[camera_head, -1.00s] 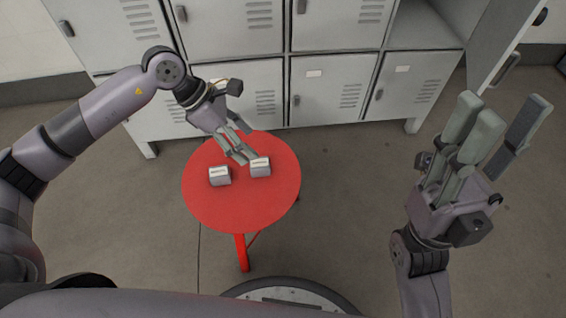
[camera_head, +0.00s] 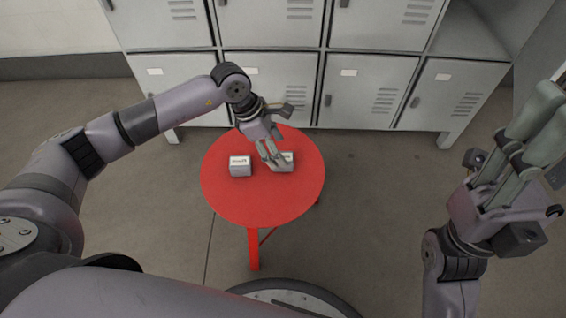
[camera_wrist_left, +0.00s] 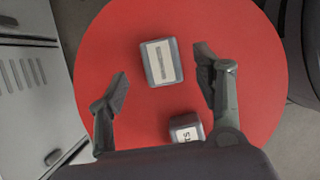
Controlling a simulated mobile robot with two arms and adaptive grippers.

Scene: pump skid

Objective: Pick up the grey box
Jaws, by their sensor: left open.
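Two small grey boxes stand on a round red table (camera_head: 262,205). The left grey box (camera_head: 240,168) has dark print on its pale label; it also shows low in the left wrist view (camera_wrist_left: 186,128). The right grey box (camera_head: 286,163) is partly hidden by my left fingers; its label faces up in the wrist view (camera_wrist_left: 162,62). My left gripper (camera_head: 274,160) is open, pointing down at the right box. In the wrist view this box lies between and beyond the spread fingertips (camera_wrist_left: 161,72), with no visible contact. My right gripper (camera_head: 545,105) is raised at the right, open and empty.
Grey lockers (camera_head: 365,92) line the wall behind the table. An open locker compartment (camera_head: 468,35) and a door stand at the right. The floor (camera_head: 375,215) right of the table is clear.

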